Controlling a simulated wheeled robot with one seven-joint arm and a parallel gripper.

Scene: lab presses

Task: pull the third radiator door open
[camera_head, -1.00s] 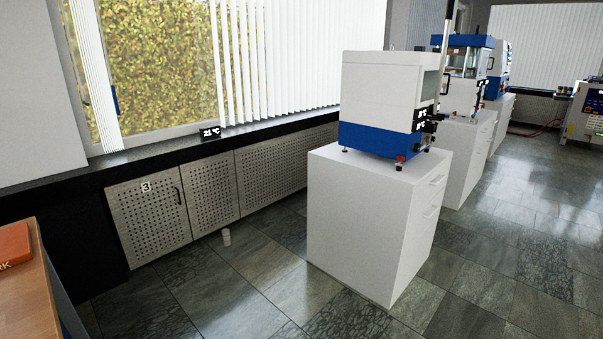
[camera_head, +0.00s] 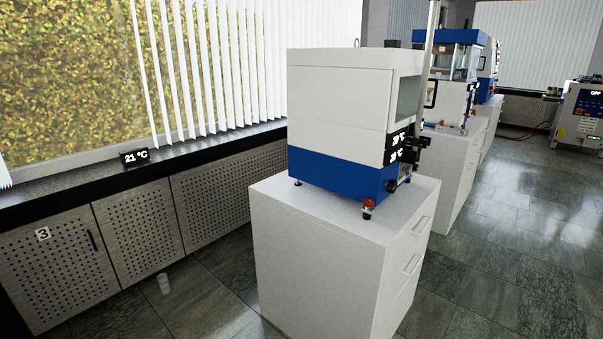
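The third radiator door (camera_head: 57,275) is a grey perforated panel at the lower left of the head view, under the window sill. It bears a label with the number 3 (camera_head: 43,234) near its top. A dark vertical handle (camera_head: 91,240) sits near its upper right edge. The door looks closed, flush with the panel beside it. My gripper is not in view.
Further perforated panels (camera_head: 138,232) continue to the right. A white cabinet (camera_head: 318,270) with a blue and white press (camera_head: 340,125) stands right of centre. Tiled floor lies between panels and cabinet.

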